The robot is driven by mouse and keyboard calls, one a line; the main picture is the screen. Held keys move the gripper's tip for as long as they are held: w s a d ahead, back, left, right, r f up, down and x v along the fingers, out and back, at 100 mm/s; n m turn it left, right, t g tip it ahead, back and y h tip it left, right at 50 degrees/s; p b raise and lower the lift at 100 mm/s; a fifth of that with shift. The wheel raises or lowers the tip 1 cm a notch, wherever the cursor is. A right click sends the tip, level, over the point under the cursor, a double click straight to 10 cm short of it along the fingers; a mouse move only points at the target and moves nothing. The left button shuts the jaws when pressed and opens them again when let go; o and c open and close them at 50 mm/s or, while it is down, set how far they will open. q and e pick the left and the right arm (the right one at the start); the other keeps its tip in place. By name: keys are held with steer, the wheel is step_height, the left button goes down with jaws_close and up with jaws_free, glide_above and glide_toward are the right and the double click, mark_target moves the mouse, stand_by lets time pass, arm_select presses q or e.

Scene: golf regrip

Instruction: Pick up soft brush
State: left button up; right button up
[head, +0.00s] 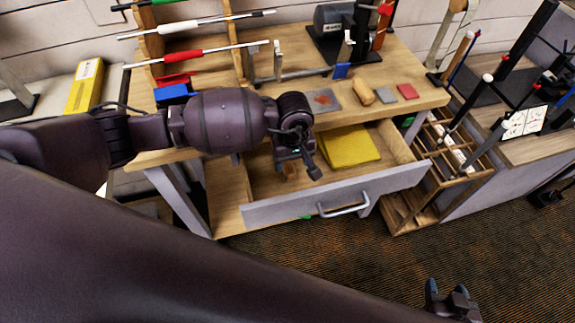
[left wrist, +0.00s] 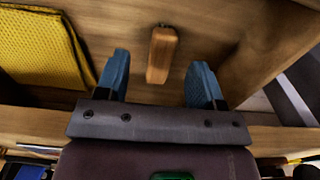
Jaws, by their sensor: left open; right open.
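A wooden-handled piece, likely the soft brush (left wrist: 161,56), lies in the open drawer, between and beyond my left fingertips in the left wrist view. In the head view my left gripper mostly hides it. Its bristles are not visible. My left gripper (head: 298,168) is open over the drawer, pointing down, with blue fingers on either side of the wooden piece and not touching it. It also shows in the left wrist view (left wrist: 161,62). My right gripper (head: 447,288) is open and empty above the carpet at the lower right.
A folded yellow cloth (head: 348,147) lies in the drawer (head: 340,193) beside my left gripper. The bench top (head: 420,78) above holds a wooden roller-like piece (head: 361,93), a grey pad and a red pad. Clubs lie on a rack at the back left. Carpet is clear at the lower right.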

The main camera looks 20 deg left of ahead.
mark_target(290, 172)
arm_select(q)
steer(key=shift+s+a+f, duration=0.1)
steer(key=shift+f, duration=1.3)
steer(key=shift+s+a+f, duration=0.1)
steer(key=shift+f, duration=1.3)
steer(key=shift+c, duration=0.4)
steer(key=c, duration=1)
steer(key=shift+r, duration=0.1)
